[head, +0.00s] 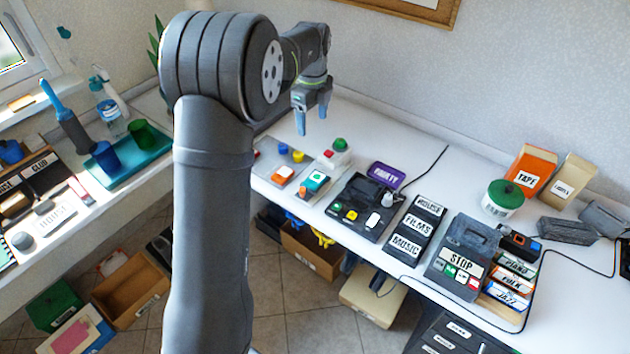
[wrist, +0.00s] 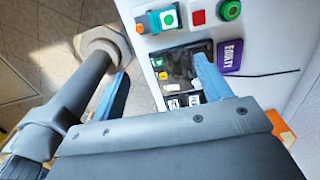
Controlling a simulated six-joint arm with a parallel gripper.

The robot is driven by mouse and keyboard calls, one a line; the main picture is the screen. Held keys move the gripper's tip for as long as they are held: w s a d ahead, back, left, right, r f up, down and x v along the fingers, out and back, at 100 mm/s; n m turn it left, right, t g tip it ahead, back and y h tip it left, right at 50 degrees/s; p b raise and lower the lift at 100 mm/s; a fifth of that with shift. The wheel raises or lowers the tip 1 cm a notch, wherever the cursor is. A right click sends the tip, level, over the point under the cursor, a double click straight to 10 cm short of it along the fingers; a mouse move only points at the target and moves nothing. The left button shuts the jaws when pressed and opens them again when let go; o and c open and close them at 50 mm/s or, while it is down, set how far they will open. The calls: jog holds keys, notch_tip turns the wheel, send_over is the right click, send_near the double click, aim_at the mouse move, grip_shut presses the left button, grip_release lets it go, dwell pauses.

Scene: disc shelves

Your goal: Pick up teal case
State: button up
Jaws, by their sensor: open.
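A small teal case (head: 317,180) with a pale label lies on a grey panel on the right-hand counter, right of an orange case (head: 283,174). It also shows at the top of the wrist view (wrist: 168,19). My gripper (head: 312,114) is open and empty, in the air above the far part of this counter, above and apart from the teal case. In the wrist view its two blue fingers are spread wide (wrist: 160,88), and the teal case lies beyond them, not between them.
Near the teal case are a green button (head: 340,144) and a dark device (head: 360,206) with coloured buttons. A purple FAULTY sign (head: 386,175) lies behind the device. A black cable runs across the counter.

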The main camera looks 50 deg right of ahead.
jog(key=n+h, duration=0.4)
jog(key=n, duration=1.4)
send_near(315, 180)
notch_tip(315, 180, down, 2)
jog(key=shift+s+f, duration=0.1)
jog(key=shift+s, duration=0.05)
jog(key=shift+w+d+x, duration=0.1)
jog(key=shift+d+x, duration=0.1)
jog(key=shift+x, duration=1.35)
jog(key=shift+w+d+x, duration=0.15)
jog(key=shift+x, duration=1.35)
jog(key=c, duration=1.1)
jog(key=shift+c, duration=0.3)
